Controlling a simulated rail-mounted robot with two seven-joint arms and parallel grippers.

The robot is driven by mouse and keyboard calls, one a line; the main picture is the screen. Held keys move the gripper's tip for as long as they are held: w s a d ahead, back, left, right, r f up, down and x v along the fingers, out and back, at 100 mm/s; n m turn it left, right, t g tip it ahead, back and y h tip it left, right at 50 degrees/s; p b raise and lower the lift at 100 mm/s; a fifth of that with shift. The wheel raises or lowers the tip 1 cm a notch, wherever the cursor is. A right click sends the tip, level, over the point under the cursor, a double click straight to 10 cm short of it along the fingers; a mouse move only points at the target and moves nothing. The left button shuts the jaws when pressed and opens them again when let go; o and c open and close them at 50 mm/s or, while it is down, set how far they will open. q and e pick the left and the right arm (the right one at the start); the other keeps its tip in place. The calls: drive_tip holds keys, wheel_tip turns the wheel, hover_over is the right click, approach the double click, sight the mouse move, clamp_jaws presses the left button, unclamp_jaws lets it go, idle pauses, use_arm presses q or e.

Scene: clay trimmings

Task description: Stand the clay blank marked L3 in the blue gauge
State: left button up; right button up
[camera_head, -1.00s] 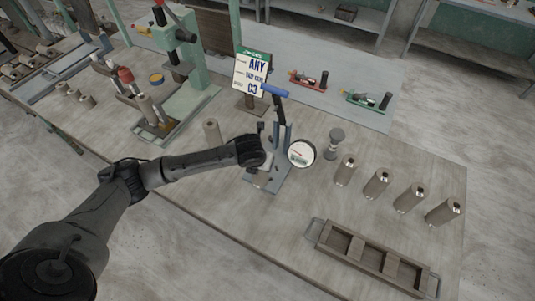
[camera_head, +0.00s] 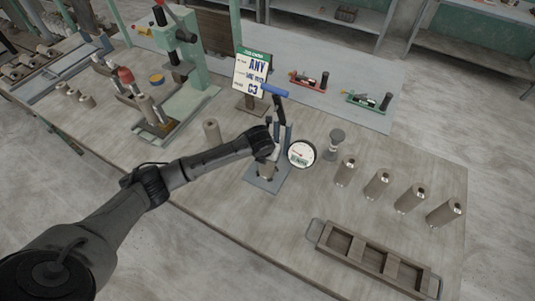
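The blue gauge stands mid-table, with a blue-grey base (camera_head: 258,186), a blue handle (camera_head: 274,90) and a round white dial (camera_head: 301,154). A clay blank (camera_head: 267,171) shows over its base, directly below my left gripper (camera_head: 269,153). The gripper's fingers are mostly hidden by its wrist, so I cannot tell whether they hold this blank, or whether it rests on the base. Another clay blank (camera_head: 211,131) stands upright left of the gauge. No L3 mark is legible on any blank. My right gripper is not in view.
Several clay cylinders (camera_head: 378,183) stand in a row at right. A wooden tray (camera_head: 330,243) lies at the front right. A small grey-topped stand (camera_head: 336,140) is right of the dial. A sign (camera_head: 252,75) stands behind the gauge. A green press (camera_head: 185,60) stands at left.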

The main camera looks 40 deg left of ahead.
use_arm(q)
drive_tip(key=shift+w+r, duration=0.15)
drive_tip(key=o, duration=1.3)
drive_tip(key=shift+f, duration=0.2)
